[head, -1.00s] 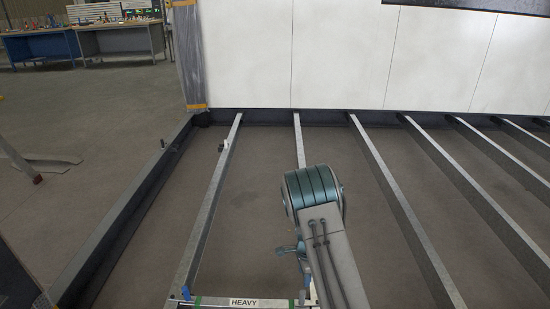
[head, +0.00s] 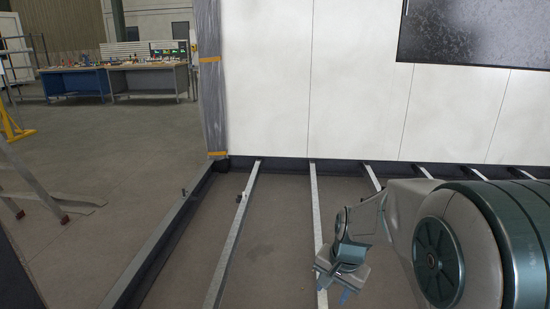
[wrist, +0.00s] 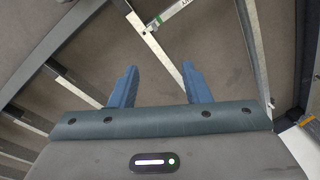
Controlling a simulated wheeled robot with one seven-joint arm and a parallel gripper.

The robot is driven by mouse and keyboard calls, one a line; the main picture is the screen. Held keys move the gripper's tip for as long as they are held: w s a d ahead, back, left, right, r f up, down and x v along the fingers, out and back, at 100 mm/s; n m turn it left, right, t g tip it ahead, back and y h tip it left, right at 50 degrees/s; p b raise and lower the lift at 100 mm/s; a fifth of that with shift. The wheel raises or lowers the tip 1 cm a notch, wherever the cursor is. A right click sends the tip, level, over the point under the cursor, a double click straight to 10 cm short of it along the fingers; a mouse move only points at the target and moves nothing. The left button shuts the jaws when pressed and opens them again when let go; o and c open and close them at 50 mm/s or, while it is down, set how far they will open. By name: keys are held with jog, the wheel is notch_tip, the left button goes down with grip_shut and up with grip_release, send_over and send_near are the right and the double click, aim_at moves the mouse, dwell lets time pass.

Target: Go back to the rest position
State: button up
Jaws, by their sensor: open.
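My gripper (head: 333,284) is at the end of my folded arm, in the lower middle of the head view, over the metal floor beams. In the wrist view its two blue fingers (wrist: 160,88) stand apart with nothing between them, so it is open and empty. Below the fingers, metal bars cross a brown floor. One light bar (wrist: 155,38) has a green mark near its upper end.
Long metal beams (head: 240,232) run across the frame floor towards a white panel wall (head: 360,95) with a dark window (head: 470,35). A plastic-wrapped post (head: 211,80) stands at the wall's left end. Workbenches (head: 148,80) stand far left, with open floor before them.

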jog(key=s+d+r+n+t+h+p, duration=0.1)
jog(key=s+r+n+p, duration=0.5)
jog(key=s+r+p, duration=0.4)
jog(key=s+r, duration=0.5)
jog(key=r, duration=0.4)
jog(key=shift+s+d+n+p, duration=0.3)
jog(key=shift+s+p, duration=0.05)
jog(key=shift+s, duration=0.05)
dwell(0.7)
